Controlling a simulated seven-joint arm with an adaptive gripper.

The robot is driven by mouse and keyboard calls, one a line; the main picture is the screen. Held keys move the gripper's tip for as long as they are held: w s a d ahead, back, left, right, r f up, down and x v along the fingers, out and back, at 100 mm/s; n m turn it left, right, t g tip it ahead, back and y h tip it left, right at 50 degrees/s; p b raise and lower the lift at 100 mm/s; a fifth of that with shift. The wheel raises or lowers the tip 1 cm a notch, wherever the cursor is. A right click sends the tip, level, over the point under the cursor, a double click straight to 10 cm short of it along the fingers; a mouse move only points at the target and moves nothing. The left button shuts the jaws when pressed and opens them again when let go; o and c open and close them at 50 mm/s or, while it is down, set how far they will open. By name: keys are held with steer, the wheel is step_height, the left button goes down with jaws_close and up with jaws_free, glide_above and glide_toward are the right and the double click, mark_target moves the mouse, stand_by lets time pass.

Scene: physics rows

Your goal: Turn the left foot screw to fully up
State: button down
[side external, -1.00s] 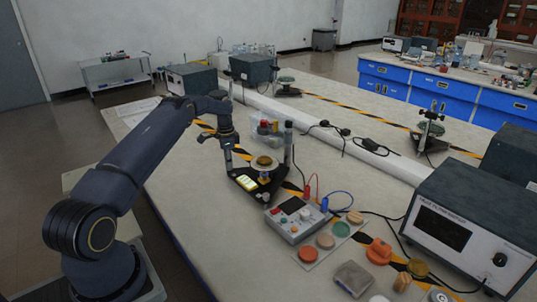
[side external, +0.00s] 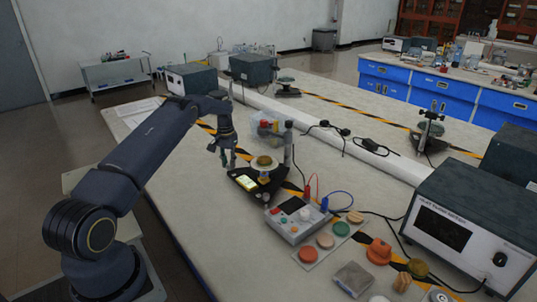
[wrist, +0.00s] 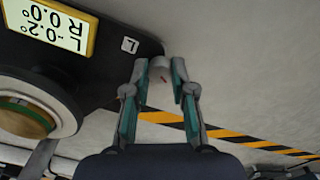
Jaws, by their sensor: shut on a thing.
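A black levelling base (side external: 270,192) stands on the bench and carries a round brass-coloured disc (side external: 264,162). Its lit display (wrist: 60,25) reads L -0.2° and R 0.0°. In the wrist view, a white "L" label (wrist: 129,45) marks the base's corner, and the left foot screw (wrist: 160,66) is a small grey knob with a red mark beside that corner. My gripper (wrist: 161,80) has its two green-padded fingers on either side of this knob, shut on it. In the side view my gripper (side external: 226,160) points down at the base's left corner, and the fingers hide the screw.
A grey control box (side external: 296,220) with red and blue leads sits in front of the base. A large heat-source-like instrument (side external: 465,230) stands at the right. Yellow-black tape (wrist: 230,134) crosses the bench. The bench left of the base is clear.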

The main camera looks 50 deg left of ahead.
steer(key=n, duration=0.4)
steer(key=shift+n, duration=0.3)
steer(key=n, duration=0.4)
steer(key=shift+n, duration=0.3)
steer(key=n, duration=0.4)
steer(key=shift+n, duration=2.5)
steer(key=c, duration=1)
jaws_free()
steer(key=shift+o, duration=0.2)
